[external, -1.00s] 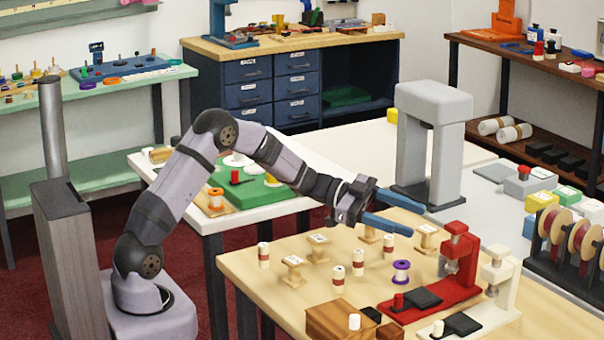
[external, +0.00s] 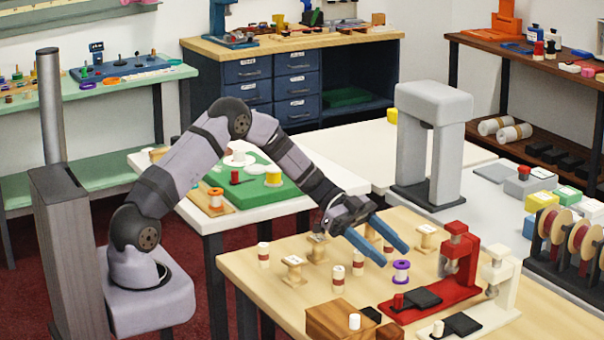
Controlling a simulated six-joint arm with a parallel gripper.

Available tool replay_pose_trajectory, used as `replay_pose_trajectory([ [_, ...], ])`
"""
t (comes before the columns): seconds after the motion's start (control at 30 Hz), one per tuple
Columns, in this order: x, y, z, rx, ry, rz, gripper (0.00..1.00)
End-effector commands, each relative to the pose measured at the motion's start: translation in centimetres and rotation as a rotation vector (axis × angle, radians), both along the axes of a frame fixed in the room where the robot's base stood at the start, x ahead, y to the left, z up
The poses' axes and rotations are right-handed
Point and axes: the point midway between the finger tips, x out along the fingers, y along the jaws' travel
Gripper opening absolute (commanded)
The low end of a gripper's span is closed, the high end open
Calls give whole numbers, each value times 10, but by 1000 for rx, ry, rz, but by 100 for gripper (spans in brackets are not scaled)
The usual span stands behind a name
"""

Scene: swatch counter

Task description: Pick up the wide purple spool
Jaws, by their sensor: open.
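The wide purple spool (external: 401,272) stands upright on the light wood table (external: 244,267), left of the red press. It has purple flanges and a paler middle. My gripper (external: 394,254) has two blue fingers, spread apart and empty. In the picture the fingers point down and to the right, with their tips just up and left of the purple spool. They look higher than the spool; I cannot tell how far. My gripper partly hides spools behind it.
A red press (external: 455,270) and a cream press (external: 494,287) stand right of the spool. Several pale spools, such as a cream one with a red band (external: 338,278), stand to the left. A brown wooden block (external: 338,318) is at the front. A grey arch (external: 434,140) stands behind.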

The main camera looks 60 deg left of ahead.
Motion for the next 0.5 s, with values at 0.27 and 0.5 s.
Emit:
replay_pose_trajectory([
  [0.27, 4, -18, -8, 1, 1, -3, 53],
  [0.5, 11, -43, -20, 0, 1, -2, 53],
])
